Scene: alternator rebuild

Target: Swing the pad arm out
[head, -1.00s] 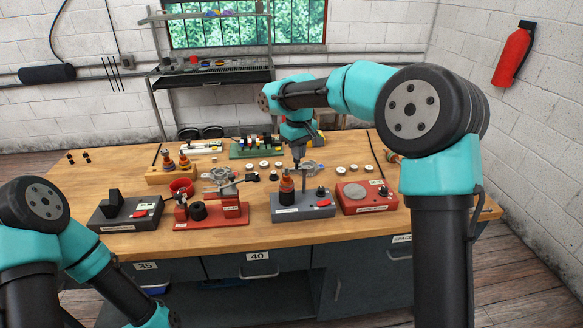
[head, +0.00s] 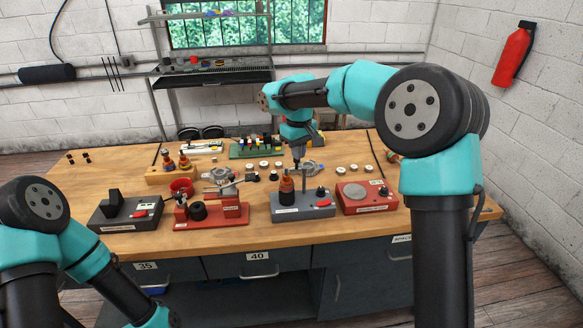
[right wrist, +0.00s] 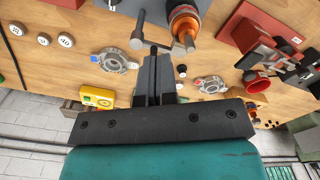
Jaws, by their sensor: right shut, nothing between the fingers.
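A grey test stand (head: 303,208) near the front of the bench holds an upright rotor (head: 286,190) with an orange-copper body and dark base. A thin grey post stands beside the rotor. In the right wrist view, a grey arm (right wrist: 157,35) reaches from the post beside the orange rotor (right wrist: 184,22); it looks like the pad arm. My right gripper (head: 297,162) points down just behind the rotor and post. In the right wrist view, its fingers (right wrist: 154,52) are together, empty, close to the arm; I cannot tell if they touch it. My left gripper is out of view.
A red station (head: 367,198) stands right of the stand and a red vise fixture (head: 211,214) left of it. A black-grey box (head: 126,212) is farther left. Several white round parts and a metal housing (right wrist: 115,61) lie behind the stand. Bare wood shows at the back left.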

